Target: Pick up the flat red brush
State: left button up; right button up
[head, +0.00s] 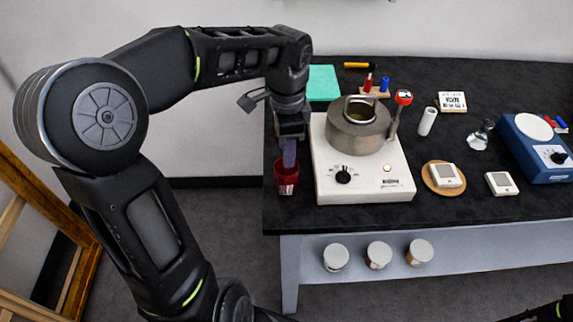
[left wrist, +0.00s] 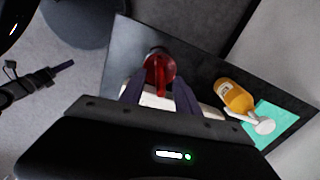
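A red cup (head: 286,183) stands near the table's left front corner and also shows in the left wrist view (left wrist: 173,64). A narrow flat red piece, seemingly the brush (left wrist: 159,82), rises from the cup toward the camera in the left wrist view. My left gripper (head: 289,158) points down right above the cup. In the left wrist view its fingers (left wrist: 160,90) are apart, one on each side of the red piece, with gaps visible. The brush is hidden by the gripper in the head view. My right gripper is not in view.
A white hotplate (head: 365,183) with a metal pot (head: 357,138) stands just right of the cup. An amber bottle (left wrist: 233,96) lies or stands near a teal mat (left wrist: 275,122). A blue device (head: 528,155) is far right. The table's front edge is close to the cup.

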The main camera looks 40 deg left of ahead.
pick_arm(q)
grip_shut()
dwell(0.5)
